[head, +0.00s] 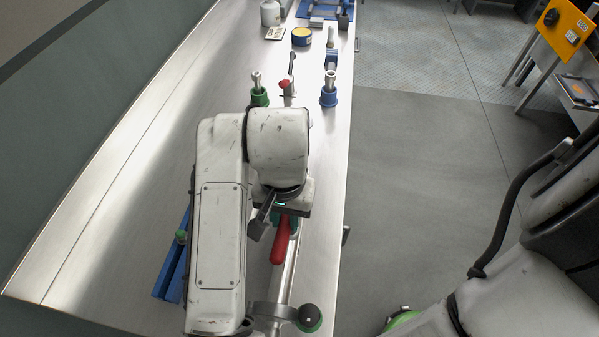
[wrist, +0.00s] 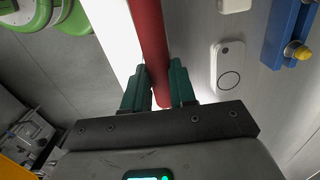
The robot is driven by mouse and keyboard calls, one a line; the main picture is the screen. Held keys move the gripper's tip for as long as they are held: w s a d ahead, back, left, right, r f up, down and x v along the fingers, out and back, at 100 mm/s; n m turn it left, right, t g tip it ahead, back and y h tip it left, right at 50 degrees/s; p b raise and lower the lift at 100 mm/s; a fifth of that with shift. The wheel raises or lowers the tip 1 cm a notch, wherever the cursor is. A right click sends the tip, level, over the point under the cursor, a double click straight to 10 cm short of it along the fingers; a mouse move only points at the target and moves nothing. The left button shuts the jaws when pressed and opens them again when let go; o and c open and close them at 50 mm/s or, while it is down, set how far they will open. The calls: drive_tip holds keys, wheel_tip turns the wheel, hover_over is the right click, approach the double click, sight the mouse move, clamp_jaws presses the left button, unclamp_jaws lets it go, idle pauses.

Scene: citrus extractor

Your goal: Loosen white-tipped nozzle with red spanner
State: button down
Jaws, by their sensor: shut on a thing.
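The red spanner (head: 281,242) shows by its handle in the head view, under my gripper (head: 284,210). In the wrist view, the red handle (wrist: 149,35) runs between the two green fingers of my gripper (wrist: 160,82), which is shut on it. The spanner's working end is not in clear view. Further along the bench stand a metal nozzle in a green collar (head: 258,92) and another in a blue collar (head: 329,92). Between them is a slim upright part with a red piece (head: 284,85). I cannot tell which one has the white tip.
The long metal bench (head: 185,100) is mostly bare on its left side. A yellow-topped tin (head: 301,37) and a white bottle (head: 270,13) stand at its far end. A blue rail (head: 172,270) lies left of my arm. Open floor is at the right.

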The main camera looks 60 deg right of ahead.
drive_tip(key=shift+s+d+n+p, duration=0.25)
drive_tip(key=shift+s+n+p, duration=0.05)
drive_tip(key=shift+s+n, duration=0.35)
drive_tip(key=shift+w+a+m+b, duration=0.2)
drive_tip(key=shift+w+m+b, duration=0.15)
drive_tip(key=shift+w+m, duration=0.35)
drive_tip(key=shift+w+a+m+b, duration=0.2)
drive_tip(key=shift+w+m+b, duration=0.15)
drive_tip(key=shift+w+m, duration=0.25)
idle(1.6)
drive_tip(key=c, duration=1.5)
unclamp_jaws()
clamp_jaws()
drive_tip(key=shift+c, duration=0.2)
unclamp_jaws()
clamp_jaws()
drive_tip(key=shift+w+a, duration=0.1)
drive_tip(key=shift+w, duration=0.1)
